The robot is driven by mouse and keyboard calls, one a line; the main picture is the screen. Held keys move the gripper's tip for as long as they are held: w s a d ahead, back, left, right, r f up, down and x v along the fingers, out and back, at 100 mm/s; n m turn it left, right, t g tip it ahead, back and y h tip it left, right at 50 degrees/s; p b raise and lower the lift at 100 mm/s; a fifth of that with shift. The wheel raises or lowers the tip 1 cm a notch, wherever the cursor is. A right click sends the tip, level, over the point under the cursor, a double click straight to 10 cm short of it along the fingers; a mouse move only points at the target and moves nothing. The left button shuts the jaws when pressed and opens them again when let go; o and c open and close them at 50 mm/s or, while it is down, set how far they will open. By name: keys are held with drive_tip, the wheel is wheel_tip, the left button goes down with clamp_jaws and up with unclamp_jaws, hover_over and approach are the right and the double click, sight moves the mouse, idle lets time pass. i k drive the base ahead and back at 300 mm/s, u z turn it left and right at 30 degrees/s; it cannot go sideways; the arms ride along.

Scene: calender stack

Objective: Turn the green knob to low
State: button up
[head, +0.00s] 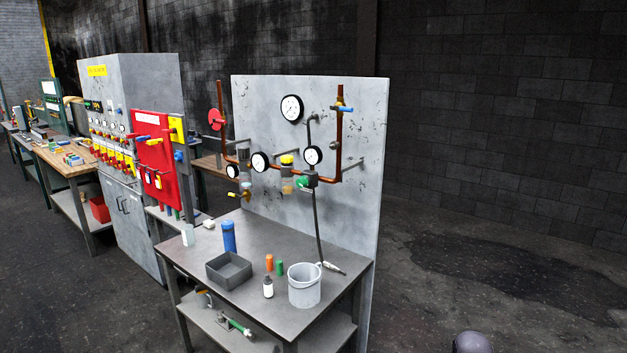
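A small green knob (302,182) sits on the pipework of the upright grey panel (362,130), at the right, next to a dark fitting with a black hose. It is too small in the head view to read its setting or any low mark. A round white gauge (313,155) is just above it, and another gauge (260,162) is to its left. My gripper is not in view.
The grey workbench (225,245) in front of the panel carries a grey bucket (304,286), a dark tray (228,269), a blue cylinder (229,236) and small bottles. A red board (152,150) stands left. Open floor (440,290) lies right.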

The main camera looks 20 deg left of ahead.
sight(303, 182)
drive_tip(key=u, duration=0.1)
drive_tip(key=i, duration=1.05)
drive_tip(key=u, duration=0.4)
